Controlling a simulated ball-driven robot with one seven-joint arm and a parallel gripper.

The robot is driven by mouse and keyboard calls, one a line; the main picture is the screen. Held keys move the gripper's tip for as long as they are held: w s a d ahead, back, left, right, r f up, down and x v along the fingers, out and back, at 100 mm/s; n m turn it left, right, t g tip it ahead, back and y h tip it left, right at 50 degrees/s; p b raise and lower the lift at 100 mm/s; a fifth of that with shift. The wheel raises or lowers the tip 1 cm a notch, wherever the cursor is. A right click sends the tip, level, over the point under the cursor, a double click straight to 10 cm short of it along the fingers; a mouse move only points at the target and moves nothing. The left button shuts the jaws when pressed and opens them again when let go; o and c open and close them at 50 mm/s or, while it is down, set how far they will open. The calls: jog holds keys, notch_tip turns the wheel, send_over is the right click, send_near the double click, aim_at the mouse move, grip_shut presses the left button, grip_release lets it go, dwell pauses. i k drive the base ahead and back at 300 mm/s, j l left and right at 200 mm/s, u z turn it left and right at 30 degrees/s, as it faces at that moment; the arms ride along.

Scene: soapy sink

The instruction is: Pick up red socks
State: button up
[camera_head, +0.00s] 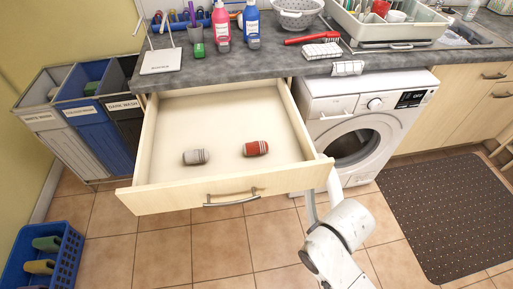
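The red socks (256,148) are a small rolled bundle with a pale band, lying in the open drawer (222,110) right of its middle. A rolled grey pair of socks (195,157) lies to their left, apart from them. My white arm reaches up from the lower right, and my gripper (322,197) is by the drawer's front right corner, outside the drawer and apart from the socks. Its fingers are too small and unclear to tell whether they are open or shut.
The drawer front with its handle (231,198) stands out from the counter. A washing machine (363,122) is to the right. Laundry bins (82,118) stand at the left, with a blue basket (43,256) below. A dark mat (450,215) lies on the tiled floor.

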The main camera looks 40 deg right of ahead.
aim_at(255, 147)
jog(key=l+u, duration=0.35)
jog(key=l, duration=0.15)
jog(key=l+u, duration=0.35)
jog(key=l, duration=0.15)
jog(key=l+u, duration=0.4)
jog(key=l, duration=0.1)
